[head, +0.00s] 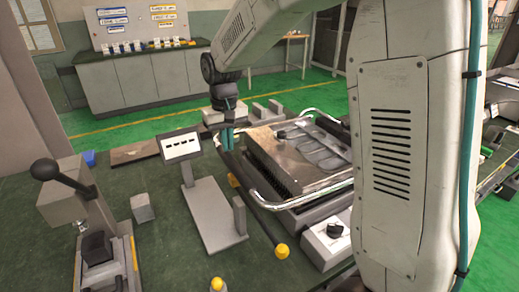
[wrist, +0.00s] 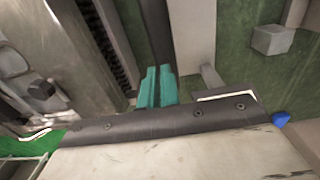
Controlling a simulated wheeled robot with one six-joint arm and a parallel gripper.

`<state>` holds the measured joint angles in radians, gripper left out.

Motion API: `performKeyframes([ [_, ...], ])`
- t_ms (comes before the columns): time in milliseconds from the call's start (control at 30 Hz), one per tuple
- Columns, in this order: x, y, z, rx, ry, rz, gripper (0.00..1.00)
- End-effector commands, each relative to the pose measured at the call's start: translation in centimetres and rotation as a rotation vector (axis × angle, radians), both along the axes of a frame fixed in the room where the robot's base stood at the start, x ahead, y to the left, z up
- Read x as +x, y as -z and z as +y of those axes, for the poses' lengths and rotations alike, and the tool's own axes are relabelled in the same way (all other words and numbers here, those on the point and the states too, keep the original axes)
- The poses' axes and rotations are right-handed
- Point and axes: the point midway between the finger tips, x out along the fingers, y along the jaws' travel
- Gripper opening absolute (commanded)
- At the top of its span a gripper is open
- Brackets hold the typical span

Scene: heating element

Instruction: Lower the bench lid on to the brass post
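A silvery flat plate with a ribbed dark edge (head: 272,152), perhaps the bench lid, tops the bench unit in the middle of the head view. Its edge also shows at upper left in the wrist view (wrist: 62,42). A dark bar with a yellow ball end (head: 281,251) runs along the unit's left side. A small yellow-topped post (head: 216,284) stands at the bottom edge; I cannot tell if it is the brass post. My gripper (head: 228,144) has teal fingers close together at the bar's far end. They also show in the wrist view (wrist: 157,86); whether they pinch the bar is unclear.
A chrome rail (head: 262,197) surrounds the unit, and a box with a black knob (head: 328,242) is at its front. A grey stand with a display (head: 181,146), a small grey block (head: 143,207) and a lever press (head: 85,215) stand to the left. My arm hides the right side.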

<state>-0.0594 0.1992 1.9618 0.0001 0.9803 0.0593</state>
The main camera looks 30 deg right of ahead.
Motion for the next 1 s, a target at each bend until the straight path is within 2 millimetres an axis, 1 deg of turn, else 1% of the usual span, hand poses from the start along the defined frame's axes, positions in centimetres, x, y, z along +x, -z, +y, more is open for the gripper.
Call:
performKeyframes([
  [567,-0.1,0.8,-0.1,-0.002,0.000,0.003,0.00],
  [667,0.0,0.4,-0.1,-0.001,0.000,0.002,0.00],
  [1000,0.0,-2.4,0.0,0.000,0.000,-0.001,0.00],
])
